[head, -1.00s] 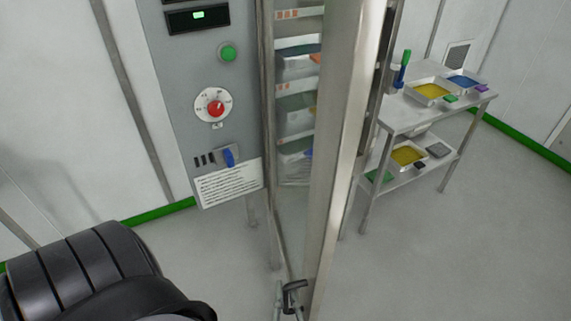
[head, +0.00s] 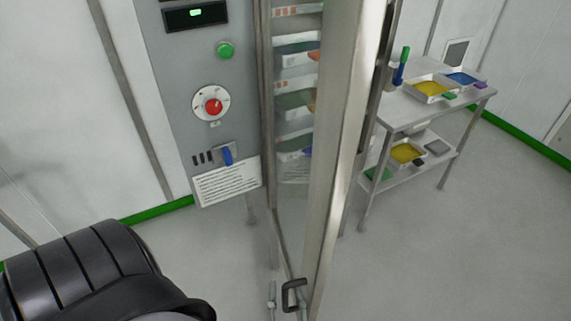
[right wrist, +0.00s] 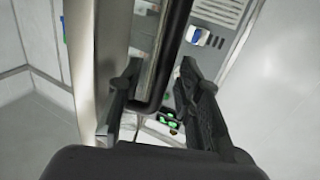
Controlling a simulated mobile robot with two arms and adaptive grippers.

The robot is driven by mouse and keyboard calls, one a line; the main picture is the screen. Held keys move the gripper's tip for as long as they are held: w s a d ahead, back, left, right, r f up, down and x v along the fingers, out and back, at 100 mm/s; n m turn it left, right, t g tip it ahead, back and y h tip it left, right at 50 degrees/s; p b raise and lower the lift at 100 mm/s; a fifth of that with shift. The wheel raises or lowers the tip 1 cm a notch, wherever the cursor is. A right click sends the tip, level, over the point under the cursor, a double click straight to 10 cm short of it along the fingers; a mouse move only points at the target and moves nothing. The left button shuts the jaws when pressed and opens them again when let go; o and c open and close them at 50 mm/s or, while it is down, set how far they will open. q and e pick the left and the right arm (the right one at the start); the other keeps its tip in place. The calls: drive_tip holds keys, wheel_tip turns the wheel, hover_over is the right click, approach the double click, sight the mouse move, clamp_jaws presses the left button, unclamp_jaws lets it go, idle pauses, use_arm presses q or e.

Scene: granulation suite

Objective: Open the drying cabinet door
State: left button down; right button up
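The drying cabinet door (head: 338,150) stands ajar in the head view, seen edge-on, swung out from the cabinet (head: 170,100). Shelves with trays show through the gap. The dark bar handle (head: 293,294) is low on the door. My right gripper (head: 287,303) is at the handle, with one fingertip on each side. In the right wrist view the fingers (right wrist: 160,75) stand apart around the handle bar (right wrist: 158,70), close to it; the door (right wrist: 110,40) is just left. Whether a finger touches the bar is unclear. My left gripper is out of view.
A steel cart (head: 415,105) with trays of yellow and blue material stands behind the door on the right. The control panel (head: 212,120) has a red knob, green button and blue switch. The floor right of the door is clear.

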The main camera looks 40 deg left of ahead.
drive_tip(key=v, duration=1.1)
drive_tip(key=shift+s+d, duration=0.15)
